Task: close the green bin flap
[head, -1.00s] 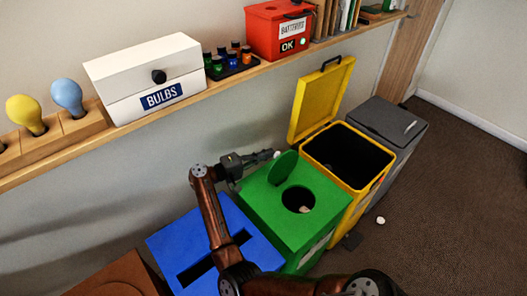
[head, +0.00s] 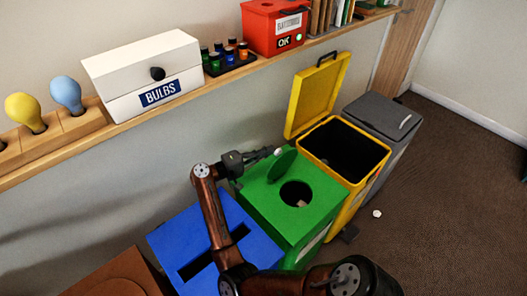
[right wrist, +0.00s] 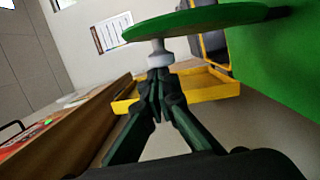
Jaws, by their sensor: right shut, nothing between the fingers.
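The green bin (head: 312,222) stands between the blue and yellow bins, with a round hole (head: 296,194) in its top. Its round green flap (head: 282,167) is tilted up, open, at the wall side of the hole. In the right wrist view the flap (right wrist: 195,19) shows nearly edge-on, with a pale knob (right wrist: 160,57) on its near side. My right gripper (head: 268,153) is shut and empty behind the flap. In the right wrist view its fingertips (right wrist: 158,78) are at the knob; I cannot tell whether they touch. My left gripper is not in view.
The blue bin (head: 190,228) is left of the green one. The yellow bin (head: 357,184) has its lid (head: 318,92) raised, beside a grey bin (head: 385,114). A shelf (head: 130,120) with a bulbs box (head: 140,68) runs along the wall above. A small white object (head: 377,213) lies on the floor.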

